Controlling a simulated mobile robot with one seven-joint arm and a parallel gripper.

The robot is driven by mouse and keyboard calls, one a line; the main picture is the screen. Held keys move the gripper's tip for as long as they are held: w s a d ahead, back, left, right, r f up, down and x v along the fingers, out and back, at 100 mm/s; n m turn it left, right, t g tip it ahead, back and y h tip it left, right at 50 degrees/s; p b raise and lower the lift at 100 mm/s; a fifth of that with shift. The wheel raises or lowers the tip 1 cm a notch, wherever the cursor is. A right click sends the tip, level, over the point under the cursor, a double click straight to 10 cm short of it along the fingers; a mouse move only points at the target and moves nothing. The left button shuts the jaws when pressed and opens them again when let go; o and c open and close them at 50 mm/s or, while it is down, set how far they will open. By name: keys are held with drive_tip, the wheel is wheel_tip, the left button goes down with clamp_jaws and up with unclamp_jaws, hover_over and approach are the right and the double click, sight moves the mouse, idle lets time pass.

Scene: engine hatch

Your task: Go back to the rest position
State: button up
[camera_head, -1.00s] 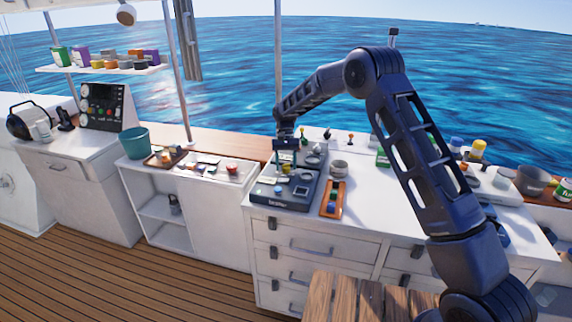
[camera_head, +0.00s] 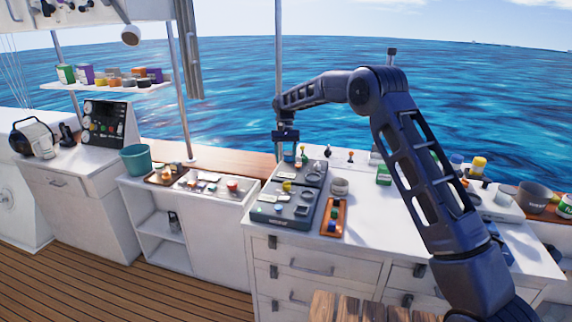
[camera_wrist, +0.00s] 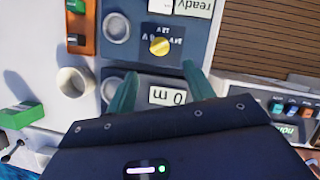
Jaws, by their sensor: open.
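My gripper (camera_head: 285,152) is above the dark grey instrument panel (camera_head: 268,212) on the white counter. It is open and empty, and its two greenish fingers (camera_wrist: 158,92) point down over the panel in the wrist view. Between and beyond the fingers, that view shows a yellow knob (camera_wrist: 159,46) on a dark plate, a small display reading "0 m" upside down (camera_wrist: 168,97), and a round grey ring (camera_wrist: 117,27). My gripper appears clear of the panel and touches nothing that I can see.
An orange tray with coloured buttons (camera_head: 334,217) lies right of the panel, near a grey cup (camera_head: 339,187). A green box (camera_head: 384,175) and jars stand farther right. A teal bucket (camera_head: 136,159) stands at the left. The air above the counter is free.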

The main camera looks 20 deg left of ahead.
drive_tip(key=shift+r, duration=0.1)
drive_tip(key=d+r+m+t+y, duration=0.1)
drive_tip(key=d+r+t, duration=0.1)
drive_tip(key=d+r, duration=1.25)
drive_tip(key=s+d+r+t+y, duration=0.1)
drive_tip(key=s+d+r, duration=0.2)
drive_tip(key=d, duration=0.7)
drive_tip(key=s+d+r+t, duration=0.1)
drive_tip(key=s+d+r, duration=0.3)
drive_tip(key=d, duration=0.5)
drive_tip(key=s+d+r+m+t, duration=0.1)
drive_tip(key=s+d+m+t, duration=0.1)
drive_tip(key=s+d, duration=1.3)
drive_tip(key=s+d+f+t, duration=0.1)
drive_tip(key=s+d+f, duration=0.2)
drive_tip(key=s, duration=0.3)
drive_tip(key=s+d+f+m+t, duration=0.1)
drive_tip(key=s+d+f, duration=0.2)
drive_tip(key=s+d, duration=0.2)
drive_tip(key=shift+s+d+f+t, duration=0.15)
drive_tip(key=shift+s+d+t, duration=0.2)
drive_tip(key=shift+s, duration=0.4)
